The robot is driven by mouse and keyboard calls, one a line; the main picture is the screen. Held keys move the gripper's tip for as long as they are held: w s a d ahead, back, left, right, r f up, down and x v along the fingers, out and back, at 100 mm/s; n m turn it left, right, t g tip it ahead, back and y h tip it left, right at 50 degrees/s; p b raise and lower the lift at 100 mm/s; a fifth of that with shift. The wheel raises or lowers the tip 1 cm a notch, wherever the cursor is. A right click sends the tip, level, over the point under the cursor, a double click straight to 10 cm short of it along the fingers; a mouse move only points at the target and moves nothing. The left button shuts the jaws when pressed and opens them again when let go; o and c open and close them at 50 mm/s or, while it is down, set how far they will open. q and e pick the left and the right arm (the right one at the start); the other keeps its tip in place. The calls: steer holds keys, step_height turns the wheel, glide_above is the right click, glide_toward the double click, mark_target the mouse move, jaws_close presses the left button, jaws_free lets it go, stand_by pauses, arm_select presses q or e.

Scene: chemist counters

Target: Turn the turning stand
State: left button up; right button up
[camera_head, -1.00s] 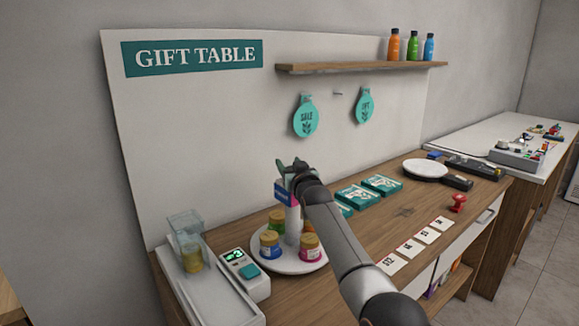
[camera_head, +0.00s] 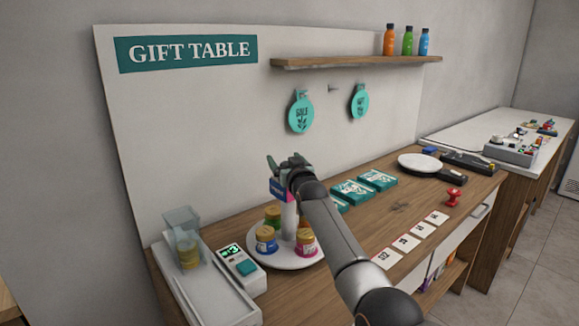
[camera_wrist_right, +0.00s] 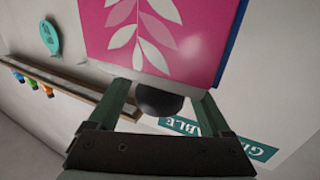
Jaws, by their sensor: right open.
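The turning stand is a round white tray (camera_head: 286,262) with a white post (camera_head: 289,222) and a pink and blue sign (camera_head: 279,188) at its top. Several jars stand on the tray around the post, among them a blue one (camera_head: 265,241) and a pink one (camera_head: 306,246). My right gripper (camera_head: 274,165) is open at the top of the stand, partly hiding it. In the right wrist view, a dark round knob (camera_wrist_right: 160,100) shows between the spread green fingers, with the pink sign (camera_wrist_right: 155,35) just beyond. Contact cannot be told. My left gripper is out of view.
A device with a green display (camera_head: 240,268) stands close left of the tray, beside a white scale-like unit (camera_head: 205,285). Teal boxes (camera_head: 352,192), price cards (camera_head: 407,243) and a red stamp (camera_head: 453,196) lie to the right. A shelf with bottles (camera_head: 390,40) is above.

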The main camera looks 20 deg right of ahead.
steer(key=shift+s, duration=1.3)
steer(key=s, duration=0.9)
steer(key=shift+s, duration=0.4)
